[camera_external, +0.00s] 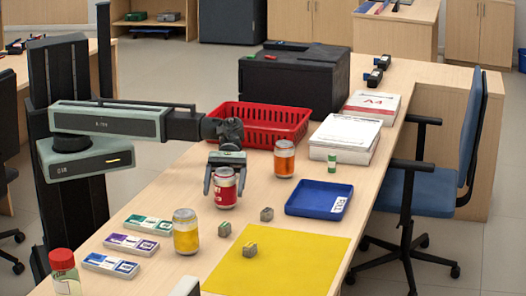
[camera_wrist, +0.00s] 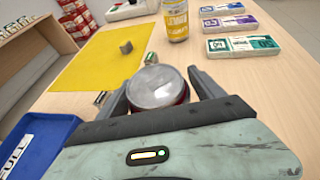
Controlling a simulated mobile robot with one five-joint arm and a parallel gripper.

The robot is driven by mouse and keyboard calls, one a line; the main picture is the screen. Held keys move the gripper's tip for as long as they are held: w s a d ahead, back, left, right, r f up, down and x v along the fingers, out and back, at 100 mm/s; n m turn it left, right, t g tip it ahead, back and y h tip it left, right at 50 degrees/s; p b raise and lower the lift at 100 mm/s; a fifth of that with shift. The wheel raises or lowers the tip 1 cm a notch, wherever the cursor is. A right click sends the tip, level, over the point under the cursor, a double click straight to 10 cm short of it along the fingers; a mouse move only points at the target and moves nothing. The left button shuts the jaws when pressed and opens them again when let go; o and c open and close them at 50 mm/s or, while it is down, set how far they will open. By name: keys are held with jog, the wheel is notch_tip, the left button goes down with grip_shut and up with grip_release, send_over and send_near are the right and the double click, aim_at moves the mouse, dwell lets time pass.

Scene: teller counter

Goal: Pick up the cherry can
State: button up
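The red cherry can (camera_external: 226,188) stands upright on the wooden counter, its label too small to read. My gripper (camera_external: 225,188) points down over it, with one finger on each side. In the wrist view the can's silver top (camera_wrist: 156,88) lies between the two fingers of my gripper (camera_wrist: 155,90). The external view shows a narrow gap between the can and the fingers, so the gripper looks open around it. The can's lower part is hidden in the wrist view.
A yellow can (camera_external: 186,232) and an orange can (camera_external: 284,158) stand nearby. A red basket (camera_external: 262,124) is behind, a blue tray (camera_external: 318,199) to the right. Small grey blocks (camera_external: 266,214) and a yellow mat (camera_external: 290,268) lie in front; label boxes (camera_external: 130,243) lie left.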

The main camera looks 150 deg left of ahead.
grip_shut()
jog(key=shift+r, duration=0.1)
notch_tip(320, 180, up, 10)
jog(key=p, duration=1)
